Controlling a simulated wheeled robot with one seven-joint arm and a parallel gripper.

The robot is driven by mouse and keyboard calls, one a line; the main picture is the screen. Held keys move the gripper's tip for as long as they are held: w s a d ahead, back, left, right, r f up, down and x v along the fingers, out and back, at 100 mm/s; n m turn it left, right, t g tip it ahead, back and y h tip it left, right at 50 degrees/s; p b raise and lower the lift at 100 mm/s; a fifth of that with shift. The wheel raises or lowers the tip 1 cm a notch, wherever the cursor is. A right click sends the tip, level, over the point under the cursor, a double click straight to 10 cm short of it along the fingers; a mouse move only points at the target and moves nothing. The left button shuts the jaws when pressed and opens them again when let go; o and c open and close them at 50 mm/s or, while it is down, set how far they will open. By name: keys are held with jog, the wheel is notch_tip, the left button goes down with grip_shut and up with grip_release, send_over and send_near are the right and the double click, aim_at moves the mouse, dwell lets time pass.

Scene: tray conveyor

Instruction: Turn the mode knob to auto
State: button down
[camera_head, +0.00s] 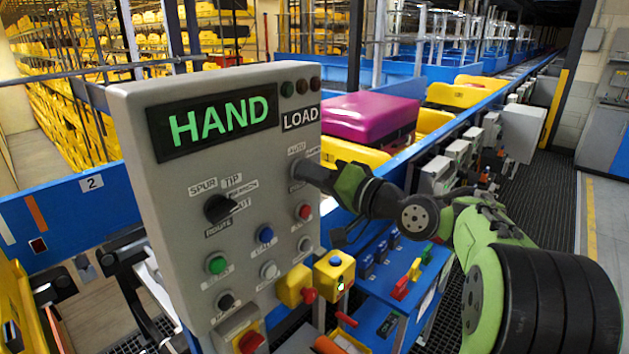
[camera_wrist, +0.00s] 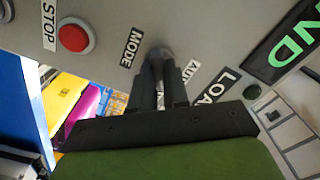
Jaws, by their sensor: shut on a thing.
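The grey control panel (camera_head: 165,245) stands in front of me, and its screen (camera_head: 215,122) reads HAND in green. The mode knob (camera_wrist: 160,53) is a small rounded shape in the wrist view, between the MODE label (camera_wrist: 131,47) and the partly covered AUTO label (camera_wrist: 188,82). My gripper (camera_wrist: 163,72) is shut on the mode knob, and its dark fingers hide most of it. In the head view my gripper (camera_head: 303,172) reaches the panel's right side from the right, below the AUTO label (camera_head: 297,148). The knob's pointer direction is hidden.
A black route knob (camera_head: 220,208) sits left on the panel. Below are a red button (camera_head: 304,212), a blue button (camera_head: 265,234) and a green button (camera_head: 216,264). Yellow trays and a magenta case (camera_head: 370,115) stand on the conveyor behind.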

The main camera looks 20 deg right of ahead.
jog(key=n+b, duration=0.9)
jog(key=n, duration=0.1)
jog(key=shift+f, duration=0.15)
jog(key=shift+n, duration=0.4)
jog(key=c, duration=1.1)
grip_release()
jog(key=shift+d, duration=0.1)
jog(key=shift+b+v, duration=2.65)
jog(key=shift+v, duration=5.2)
